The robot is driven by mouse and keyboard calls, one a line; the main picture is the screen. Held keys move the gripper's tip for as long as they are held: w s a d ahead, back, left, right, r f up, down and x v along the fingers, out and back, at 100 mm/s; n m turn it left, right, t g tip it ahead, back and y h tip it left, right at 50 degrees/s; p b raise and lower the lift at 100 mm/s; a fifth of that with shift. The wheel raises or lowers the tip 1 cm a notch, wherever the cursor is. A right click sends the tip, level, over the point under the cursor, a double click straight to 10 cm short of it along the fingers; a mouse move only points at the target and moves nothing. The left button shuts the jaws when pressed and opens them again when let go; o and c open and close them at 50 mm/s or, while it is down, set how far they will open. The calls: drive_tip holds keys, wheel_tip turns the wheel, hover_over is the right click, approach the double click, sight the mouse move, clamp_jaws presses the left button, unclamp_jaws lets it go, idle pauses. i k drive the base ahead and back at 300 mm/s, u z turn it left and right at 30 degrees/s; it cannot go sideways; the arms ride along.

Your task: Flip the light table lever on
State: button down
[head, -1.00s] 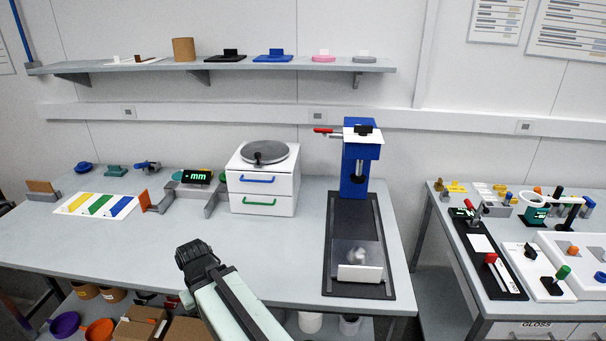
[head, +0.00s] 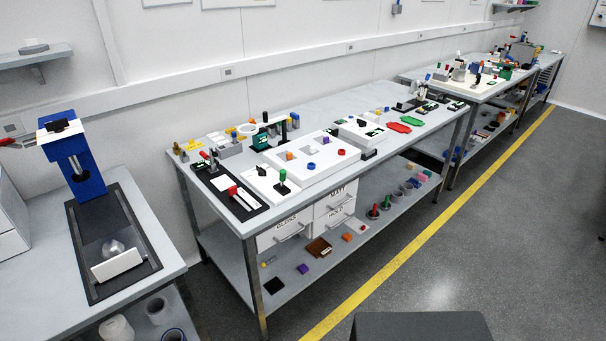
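On the middle bench lies a large white panel (head: 318,170) with small coloured parts on it, which looks like the light table. At its left front, a green-knobbed lever (head: 282,180) stands upright on a smaller white plate (head: 262,184). Left of that, a red-handled part (head: 233,191) sits on a black board (head: 216,176). I cannot tell for sure which one is the light table's lever, or whether it is on. My gripper is out of view.
A blue press (head: 77,160) on a black base stands on the left bench (head: 158,240). A gap separates it from the middle bench (head: 400,145). White drawers (head: 290,230) hang below the middle bench. The floor (head: 450,270) with a yellow line is open at right.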

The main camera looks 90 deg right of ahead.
sight(283, 172)
drive_tip(key=k, duration=1.45)
drive_tip(key=z, duration=0.55)
drive_tip(key=i, duration=1)
drive_tip(key=u, duration=0.05)
